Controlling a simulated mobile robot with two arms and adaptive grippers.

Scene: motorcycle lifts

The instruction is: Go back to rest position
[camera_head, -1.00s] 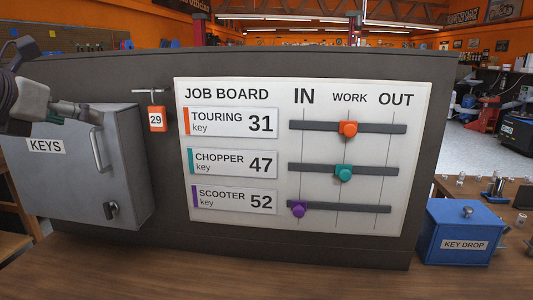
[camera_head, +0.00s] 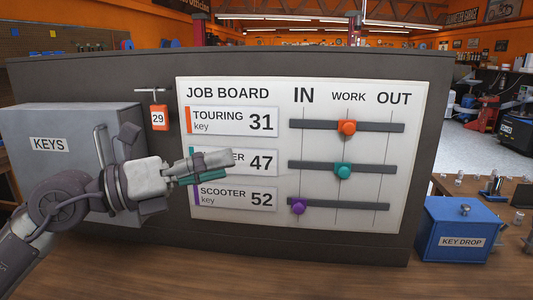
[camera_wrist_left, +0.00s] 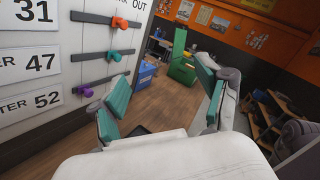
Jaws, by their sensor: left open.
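My left gripper (camera_head: 205,167) reaches in from the left, in front of the job board (camera_head: 415,105), and covers part of the chopper label. In the left wrist view its two teal-padded fingers (camera_wrist_left: 165,105) stand wide apart with nothing between them. My right gripper is not in view. On the board, the orange slider (camera_head: 347,128) and the teal slider (camera_head: 343,172) are at the WORK line. The purple slider (camera_head: 298,206) is at IN.
A grey KEYS box (camera_head: 50,120) stands at the left, behind my left arm. An orange 29 tag (camera_head: 158,118) hangs from a hook beside the board. A blue KEY DROP box (camera_head: 462,225) stands at the right. The wooden counter (camera_head: 290,275) in front is clear.

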